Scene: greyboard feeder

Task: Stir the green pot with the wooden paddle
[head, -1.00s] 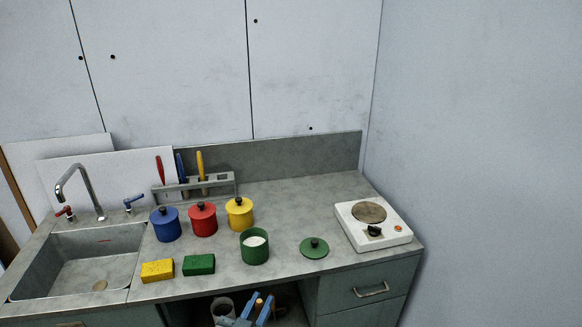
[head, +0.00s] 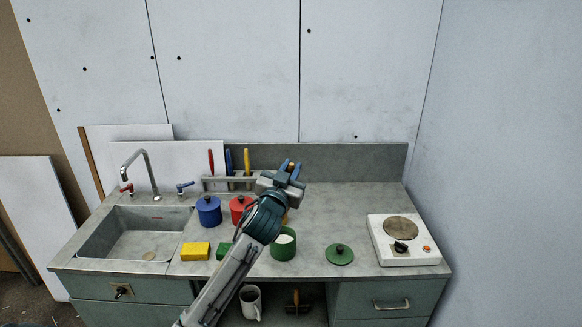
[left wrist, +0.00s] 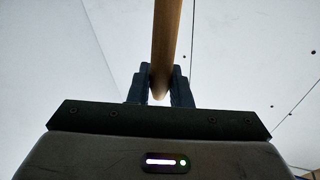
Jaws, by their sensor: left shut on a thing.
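The green pot (head: 284,247) stands open on the counter with white contents showing. Its left part is hidden behind my left arm. My left gripper (head: 287,172) is raised above and behind the pot, in front of the back wall. It is shut on the wooden paddle (left wrist: 166,45), whose round shaft rises between the fingers (left wrist: 160,88) in the left wrist view. In the head view only a small bit of the wood shows between the fingers. The paddle's far end is out of sight. My right gripper is not in view.
The green lid (head: 339,257) lies right of the pot, beside the hot plate (head: 385,245). Blue (head: 209,212) and red (head: 238,204) pots, a yellow sponge (head: 195,251) and a tool rack (head: 215,185) are left. A mug (head: 250,303) sits on the shelf below.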

